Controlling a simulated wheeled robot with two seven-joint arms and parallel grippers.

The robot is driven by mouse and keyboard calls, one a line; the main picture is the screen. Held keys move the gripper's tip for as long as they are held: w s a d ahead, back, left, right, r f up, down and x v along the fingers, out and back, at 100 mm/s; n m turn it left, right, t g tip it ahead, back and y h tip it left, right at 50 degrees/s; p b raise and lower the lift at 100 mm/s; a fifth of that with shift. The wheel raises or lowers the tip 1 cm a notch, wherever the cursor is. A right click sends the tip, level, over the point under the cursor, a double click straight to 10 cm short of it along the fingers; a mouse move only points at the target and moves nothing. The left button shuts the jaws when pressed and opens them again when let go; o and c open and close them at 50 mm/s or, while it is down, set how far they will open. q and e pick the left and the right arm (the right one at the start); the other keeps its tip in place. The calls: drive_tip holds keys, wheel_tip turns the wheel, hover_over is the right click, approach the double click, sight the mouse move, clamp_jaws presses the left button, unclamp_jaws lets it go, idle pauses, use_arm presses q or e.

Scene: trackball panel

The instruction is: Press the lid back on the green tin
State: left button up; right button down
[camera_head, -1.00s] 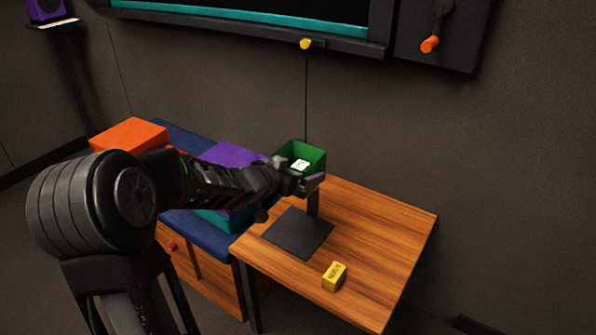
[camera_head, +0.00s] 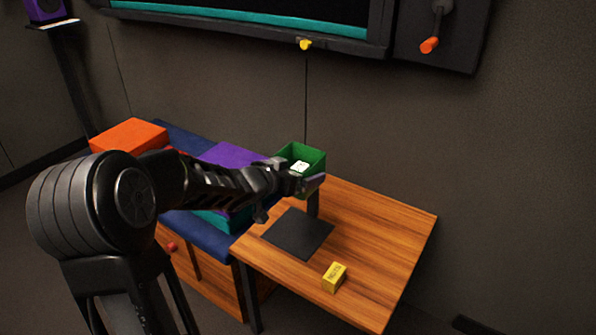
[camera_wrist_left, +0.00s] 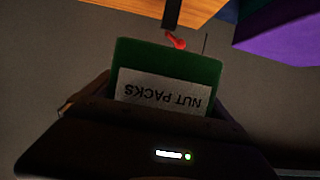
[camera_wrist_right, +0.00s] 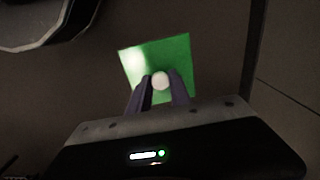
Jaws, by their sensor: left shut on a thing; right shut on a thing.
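My left gripper (camera_head: 308,183) is shut on the tin's side over the back of the wooden table. In the left wrist view the tin (camera_wrist_left: 168,62) fills the space between the fingers, its white "NUT PACKS" label (camera_wrist_left: 160,95) upside down. In the right wrist view my right gripper (camera_wrist_right: 160,88) is shut on the white knob (camera_wrist_right: 160,80) of the square green lid (camera_wrist_right: 180,55). The right gripper and lid are outside the head view.
The wooden table (camera_head: 385,235) carries a dark square plate (camera_head: 297,233) with a black post (camera_head: 313,204) at its back, and a yellow box (camera_head: 334,277). A blue-topped cabinet with orange (camera_head: 128,135) and purple (camera_head: 232,153) boxes stands left. The table's right side is clear.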

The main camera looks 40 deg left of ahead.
use_arm(q)
drive_tip(key=shift+c, duration=1.1)
